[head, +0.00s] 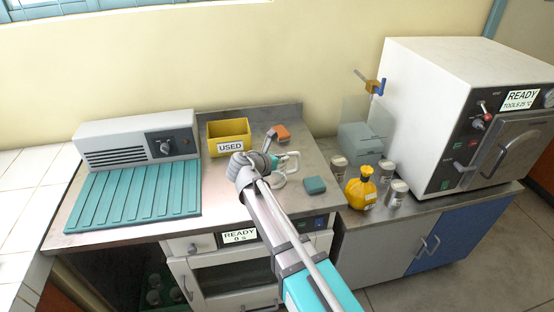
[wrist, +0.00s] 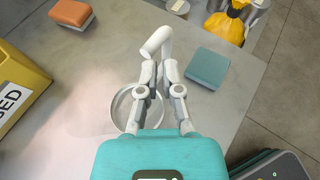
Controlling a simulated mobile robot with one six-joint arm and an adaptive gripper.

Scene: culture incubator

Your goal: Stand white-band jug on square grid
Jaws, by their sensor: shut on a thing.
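My gripper (head: 272,163) is over the middle of the steel counter. In the wrist view its two fingers (wrist: 158,70) are shut on a curved white handle-like part (wrist: 156,42), which I take to be the white-band jug's. A pale ring (wrist: 117,110) shows below and left of the fingers; I cannot tell whether it belongs to the jug. The ring (head: 279,182) also shows in the head view, just below my gripper. The fingers and wrist hide much of the held thing. No square grid is clearly seen; a teal ribbed mat (head: 133,190) lies at the left.
A yellow USED bin (head: 229,147) stands left of my gripper. An orange-topped sponge (head: 282,132) and a teal block (head: 315,185) lie nearby. A yellow bottle (head: 361,188) and several tins stand right, before a white oven-like cabinet (head: 425,110). A grey unit (head: 137,138) backs the mat.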

